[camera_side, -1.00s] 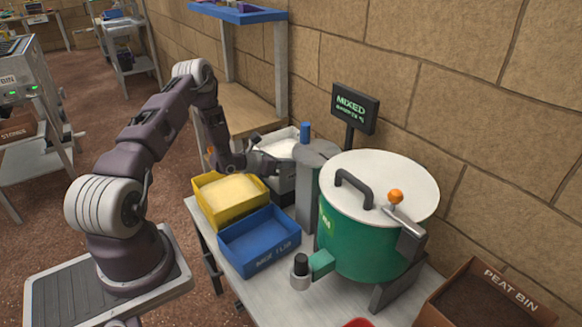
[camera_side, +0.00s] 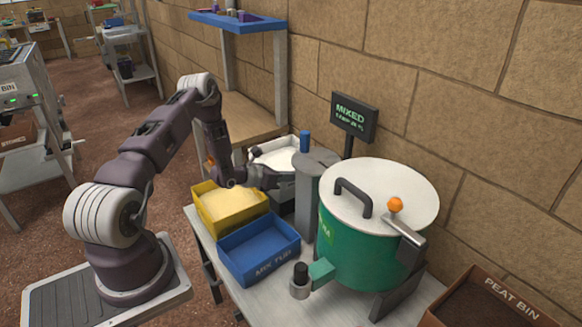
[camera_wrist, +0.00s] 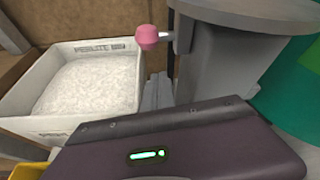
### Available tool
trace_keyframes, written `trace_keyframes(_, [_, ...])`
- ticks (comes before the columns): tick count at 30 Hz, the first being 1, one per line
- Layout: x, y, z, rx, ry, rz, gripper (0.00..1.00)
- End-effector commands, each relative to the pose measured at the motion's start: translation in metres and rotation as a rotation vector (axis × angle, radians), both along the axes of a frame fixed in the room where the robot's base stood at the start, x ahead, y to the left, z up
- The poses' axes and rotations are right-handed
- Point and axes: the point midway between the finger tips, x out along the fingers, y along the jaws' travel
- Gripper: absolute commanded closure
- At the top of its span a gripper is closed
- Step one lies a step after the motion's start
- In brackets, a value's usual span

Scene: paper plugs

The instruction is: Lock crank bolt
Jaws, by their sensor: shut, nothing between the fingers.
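My gripper (camera_side: 272,179) is low beside the grey column (camera_side: 310,190), in front of the white tub; its fingertips are small and partly lost against the dark parts there. In the wrist view a pink ball knob (camera_wrist: 149,37) sticks out on a short bar from the left side of the grey column (camera_wrist: 215,70). This may be the crank bolt's handle, but I cannot tell how the bolt is set. My gripper is shut and empty, apart from the knob. The knob is hidden in the side view.
A green drum (camera_side: 350,245) with a white lid and orange-knobbed lever (camera_side: 395,204) stands right of the column. A yellow tub (camera_side: 232,212), a blue tub (camera_side: 262,262) and a white tub (camera_wrist: 30,125) of white granules crowd the bench. A sign (camera_side: 354,116) stands behind.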

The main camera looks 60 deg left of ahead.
Motion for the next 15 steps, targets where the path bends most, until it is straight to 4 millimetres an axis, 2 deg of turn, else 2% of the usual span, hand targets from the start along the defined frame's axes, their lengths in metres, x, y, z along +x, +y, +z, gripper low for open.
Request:
trace_keyframes(3, [-0.029, 0.003, 0.01, -0.001, 0.004, 0.004, 1.0])
trace_keyframes(9, [-0.071, 0.005, 0.026, -0.001, 0.007, 0.002, 1.0])
trace_keyframes(15, [-0.092, 0.007, 0.034, -0.001, 0.006, 0.001, 1.0])
